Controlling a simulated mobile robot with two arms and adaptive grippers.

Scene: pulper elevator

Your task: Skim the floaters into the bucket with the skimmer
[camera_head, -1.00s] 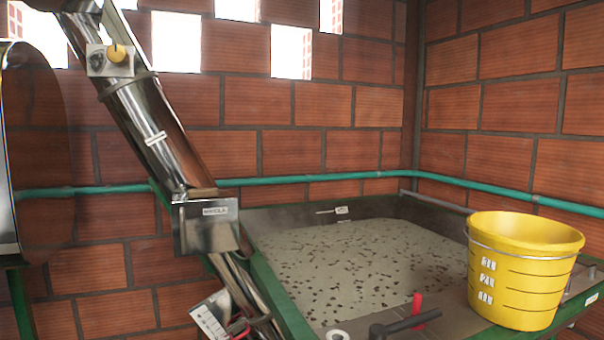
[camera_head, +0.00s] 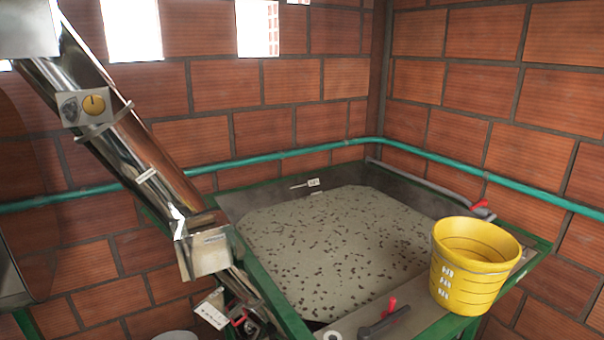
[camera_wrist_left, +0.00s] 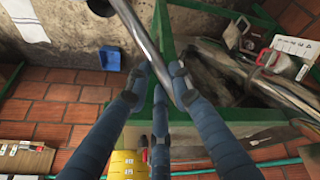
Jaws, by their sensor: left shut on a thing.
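The floaters (camera_head: 335,240) are small dark specks scattered over the murky grey liquid in the green-framed tank (camera_head: 268,296). The yellow bucket (camera_head: 462,283), with a wire handle and white level marks, stands upright on the tank's right front ledge. In the left wrist view, my left gripper (camera_wrist_left: 157,90) has its blue fingers closed around a shiny metal rod (camera_wrist_left: 146,40) that slants up to the left. I cannot make out a skimmer head on it. My right gripper shows in neither view.
A steel inclined tube (camera_head: 125,130) runs down to the tank's left side. A red-handled valve (camera_head: 390,308) sits at the front edge, and another red handle (camera_head: 482,206) behind the bucket. A green pipe (camera_head: 300,158) follows the brick walls. A blue dustpan-like thing (camera_wrist_left: 110,59) shows in the left wrist view.

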